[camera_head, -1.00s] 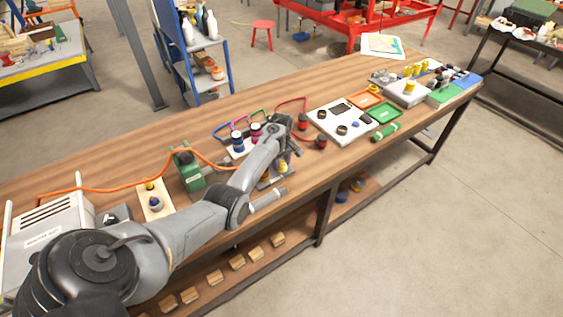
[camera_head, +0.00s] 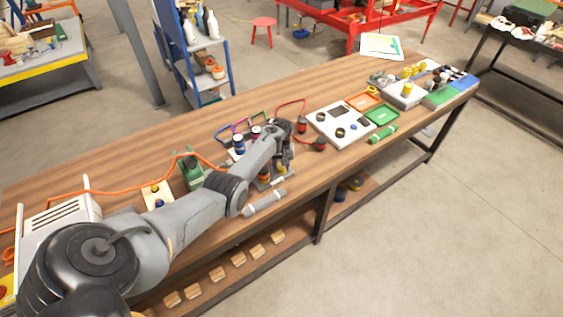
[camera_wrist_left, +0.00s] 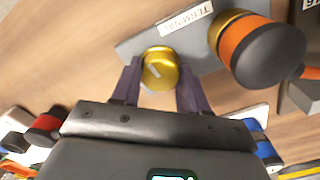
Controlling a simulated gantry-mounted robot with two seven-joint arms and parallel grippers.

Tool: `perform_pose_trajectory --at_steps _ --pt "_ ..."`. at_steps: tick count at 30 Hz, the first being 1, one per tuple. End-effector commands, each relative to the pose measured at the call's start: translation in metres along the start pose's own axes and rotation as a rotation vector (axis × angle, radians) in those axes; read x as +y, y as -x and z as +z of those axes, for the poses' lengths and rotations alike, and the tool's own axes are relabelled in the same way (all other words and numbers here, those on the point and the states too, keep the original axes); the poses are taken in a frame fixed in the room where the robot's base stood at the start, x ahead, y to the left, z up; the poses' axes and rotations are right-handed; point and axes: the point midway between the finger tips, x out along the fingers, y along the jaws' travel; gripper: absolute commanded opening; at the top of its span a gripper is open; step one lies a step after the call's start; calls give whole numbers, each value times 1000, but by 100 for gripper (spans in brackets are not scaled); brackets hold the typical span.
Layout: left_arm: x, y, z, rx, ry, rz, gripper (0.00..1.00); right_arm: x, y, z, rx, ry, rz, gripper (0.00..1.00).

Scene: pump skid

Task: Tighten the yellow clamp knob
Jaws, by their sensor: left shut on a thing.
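The yellow clamp knob (camera_wrist_left: 159,70) is a round, shiny cap with a pale mark on its top. In the left wrist view it stands on a grey plate (camera_wrist_left: 140,42). My left gripper (camera_wrist_left: 160,78) has one dark finger on each side of the knob and is shut on it. In the head view my left gripper (camera_head: 287,160) points down at the small fixture at the table's front edge. The knob is small and partly hidden by the gripper there. My right gripper is not in view.
A larger orange and dark-grey part with a yellow base (camera_wrist_left: 258,48) stands close to the right of the knob. A green block (camera_head: 190,172) and an orange hose (camera_head: 125,186) lie left of the fixture. A white panel (camera_head: 342,128) lies to the right.

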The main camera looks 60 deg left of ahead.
Motion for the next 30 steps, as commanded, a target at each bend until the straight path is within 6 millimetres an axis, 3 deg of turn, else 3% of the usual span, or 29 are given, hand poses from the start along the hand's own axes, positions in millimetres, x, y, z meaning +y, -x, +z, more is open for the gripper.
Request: perform_pose_trajectory --at_steps 18,30 --pt "0 1 0 0 -580 0 13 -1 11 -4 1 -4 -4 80" --pt "0 0 0 1 -851 0 13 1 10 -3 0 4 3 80"
